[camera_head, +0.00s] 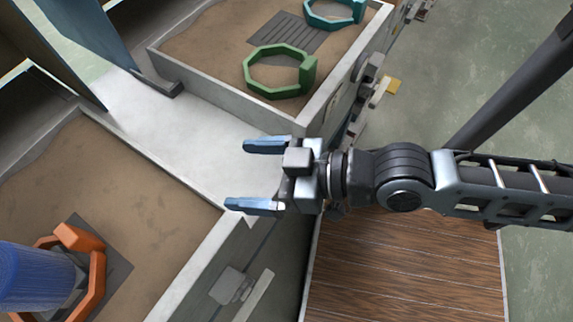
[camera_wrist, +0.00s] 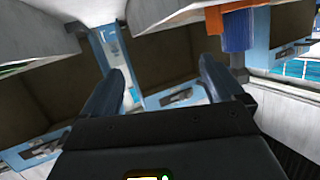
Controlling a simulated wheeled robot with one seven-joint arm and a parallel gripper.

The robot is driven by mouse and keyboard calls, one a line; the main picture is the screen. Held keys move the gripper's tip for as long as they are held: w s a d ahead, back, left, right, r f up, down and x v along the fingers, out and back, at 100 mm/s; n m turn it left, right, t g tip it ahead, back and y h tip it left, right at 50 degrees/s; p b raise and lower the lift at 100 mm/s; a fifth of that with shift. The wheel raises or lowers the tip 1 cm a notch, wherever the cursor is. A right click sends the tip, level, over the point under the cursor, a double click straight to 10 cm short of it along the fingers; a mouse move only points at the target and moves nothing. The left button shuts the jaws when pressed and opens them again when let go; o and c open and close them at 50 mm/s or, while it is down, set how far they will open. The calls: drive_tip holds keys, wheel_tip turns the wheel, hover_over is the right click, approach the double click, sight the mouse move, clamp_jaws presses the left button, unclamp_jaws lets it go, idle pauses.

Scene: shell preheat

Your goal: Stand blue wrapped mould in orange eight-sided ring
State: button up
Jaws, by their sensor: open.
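The blue wrapped mould (camera_head: 32,277) is at the lower left of the head view, within the orange eight-sided ring (camera_head: 92,270). It looks roughly upright, with its lower end at the ring; its base is hidden and the left frame edge cuts it off. In the wrist view a blue ribbed piece (camera_wrist: 238,30) beside an orange piece (camera_wrist: 205,22) appears to be the same mould and ring. My gripper (camera_head: 245,176) is open and empty, above the pale ledge between the two sand beds, well to the right of the mould and apart from it.
A green eight-sided ring (camera_head: 252,86) and a teal ring (camera_head: 316,20) lie in the sand bed at the top. Pale walls (camera_head: 185,290) edge the beds. A blue panel (camera_head: 88,30) stands at upper left. A wooden surface (camera_head: 400,265) lies below my arm.

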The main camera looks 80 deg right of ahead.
drive_tip(key=v, duration=1)
drive_tip(key=shift+h, duration=0.4)
drive_tip(key=shift+r, duration=0.15)
